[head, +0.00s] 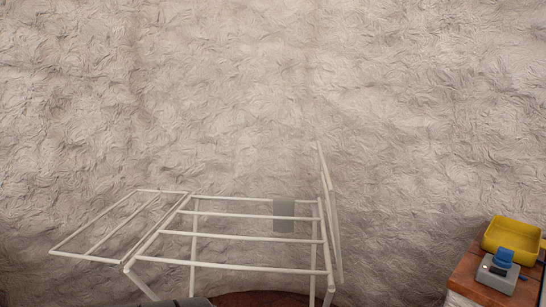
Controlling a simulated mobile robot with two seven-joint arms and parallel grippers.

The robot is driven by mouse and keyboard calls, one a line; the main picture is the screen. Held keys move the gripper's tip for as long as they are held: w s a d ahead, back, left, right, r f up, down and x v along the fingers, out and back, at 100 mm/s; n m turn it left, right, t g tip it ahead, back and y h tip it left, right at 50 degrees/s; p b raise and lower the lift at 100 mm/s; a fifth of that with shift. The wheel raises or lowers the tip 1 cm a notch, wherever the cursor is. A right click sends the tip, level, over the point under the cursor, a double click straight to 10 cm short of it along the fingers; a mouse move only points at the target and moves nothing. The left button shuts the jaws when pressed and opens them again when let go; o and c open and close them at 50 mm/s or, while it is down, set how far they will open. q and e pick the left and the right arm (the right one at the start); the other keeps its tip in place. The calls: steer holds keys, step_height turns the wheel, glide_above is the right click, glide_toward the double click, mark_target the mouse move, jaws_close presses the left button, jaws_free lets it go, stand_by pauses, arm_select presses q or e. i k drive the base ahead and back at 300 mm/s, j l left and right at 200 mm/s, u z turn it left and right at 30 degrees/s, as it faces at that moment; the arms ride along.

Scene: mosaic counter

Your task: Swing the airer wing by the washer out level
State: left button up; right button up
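The white airer (240,237) stands in the lower middle of the head view, against the rough wall. Its left wing (122,222) is spread out to the left and looks roughly level. Its right wing (331,215) stands steeply up at the right edge of the rack, seen nearly edge-on. No washer can be made out in this view. Neither of my grippers is in view. The lower parts of the airer's legs are cut off by the bottom edge.
At the lower right, a wooden-topped counter (467,268) holds a yellow tray (513,236) and a grey device with a blue top (497,276). Open space lies between the right wing and the counter. A grey square (284,215) shows behind the rods.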

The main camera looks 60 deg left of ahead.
mark_target(327, 197)
steer(key=u, duration=1.65)
